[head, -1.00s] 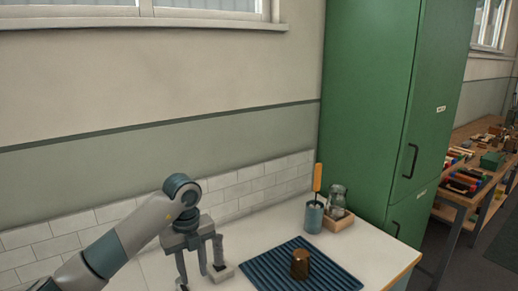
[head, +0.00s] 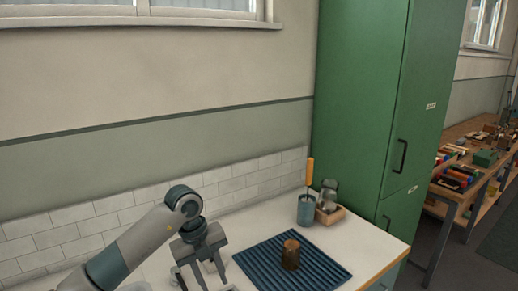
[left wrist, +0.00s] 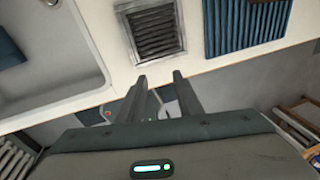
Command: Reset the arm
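My left gripper (head: 208,280) hangs over the white counter in the head view, left of the blue ribbed mat (head: 325,276), with its fingers tilted. In the left wrist view the gripper (left wrist: 159,80) has its two fingers apart with nothing held between them. The tips point toward a dark slatted square (left wrist: 157,30) in a light frame near the counter edge. The mat also shows at upper right in the left wrist view (left wrist: 240,22). A brown, cup-like piece (head: 291,255) stands upright on the mat. My right gripper is not in view.
A blue-grey cup (head: 306,210) holds an orange-handled tool (head: 310,172) beside a wooden box (head: 331,215) with glassware. A tall green cabinet (head: 365,90) stands behind. A pale basin (left wrist: 50,70) lies left in the wrist view. A cluttered workbench (head: 448,188) is far right.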

